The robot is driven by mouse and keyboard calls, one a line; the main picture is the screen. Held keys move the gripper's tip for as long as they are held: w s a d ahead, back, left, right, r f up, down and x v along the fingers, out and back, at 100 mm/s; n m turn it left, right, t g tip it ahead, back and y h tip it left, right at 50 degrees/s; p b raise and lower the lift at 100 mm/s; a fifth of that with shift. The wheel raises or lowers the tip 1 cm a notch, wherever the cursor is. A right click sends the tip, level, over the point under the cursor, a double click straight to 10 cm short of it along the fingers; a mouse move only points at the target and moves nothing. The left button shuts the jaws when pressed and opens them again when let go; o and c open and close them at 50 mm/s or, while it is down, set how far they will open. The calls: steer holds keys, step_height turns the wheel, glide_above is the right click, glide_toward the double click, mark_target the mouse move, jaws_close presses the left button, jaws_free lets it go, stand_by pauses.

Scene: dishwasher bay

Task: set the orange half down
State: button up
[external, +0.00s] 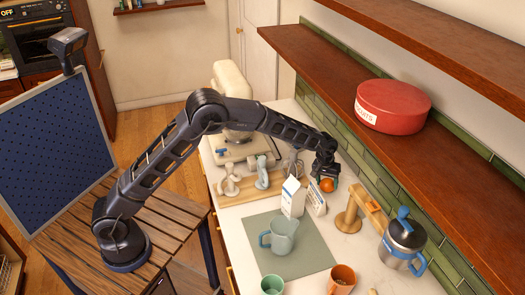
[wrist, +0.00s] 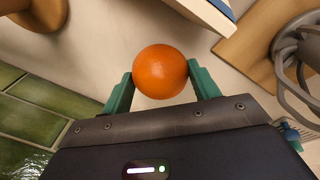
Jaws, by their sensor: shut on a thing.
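The orange half (wrist: 160,72) shows as a round, glossy orange shape between the two green fingers of my gripper (wrist: 161,84) in the wrist view. The fingers touch it on both sides, and its cut face is not visible. In the external view my gripper (external: 325,177) hangs over the back part of the white counter, near the green tile wall, with the orange half (external: 327,185) at its tip. I cannot tell whether the orange half touches the counter.
A white carton (external: 292,197) and a small white box (external: 316,199) stand just in front of my gripper. A wooden stand (external: 350,219) is to the right. A wooden board (external: 237,193) with a whisk lies left. A grey-green mat (external: 300,258) holds a pitcher (external: 281,236).

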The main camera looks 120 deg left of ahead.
mark_target(325, 184)
steer(key=shift+f, duration=0.6)
steer(key=shift+f, duration=0.65)
steer(key=o, duration=1)
steer(key=shift+s, duration=0.1)
step_height(325, 184, up, 13)
steer(key=s+d, duration=0.1)
steer(key=shift+s, duration=0.3)
steer(key=shift+d, duration=0.1)
